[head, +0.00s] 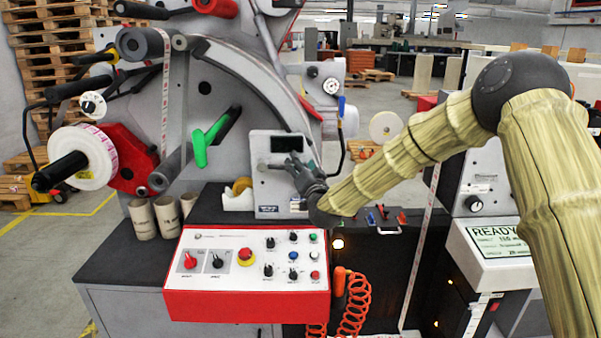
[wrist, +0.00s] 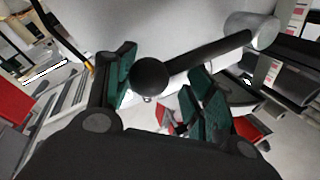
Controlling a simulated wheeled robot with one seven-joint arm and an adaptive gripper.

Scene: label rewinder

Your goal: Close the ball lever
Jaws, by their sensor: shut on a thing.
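The ball lever's round black knob (wrist: 150,77) shows in the wrist view, between the green-padded fingers of my gripper (wrist: 162,70). A dark rod runs from behind the knob up and right to a light grey cylindrical end. The left finger is close beside the knob; the exact contact on the right side is hard to see. In the head view my gripper (head: 292,162) is at the front of the grey panel box with a dark window (head: 262,185), above the control panel. There the gripper and wrist hide the knob.
The red-edged control panel (head: 245,306) with knobs and buttons lies just below my gripper. A tape roll (head: 238,197) and cardboard cores (head: 142,220) stand to the left. A green handle (head: 200,148) sticks out of the machine. An orange coiled hose (head: 355,305) hangs below.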

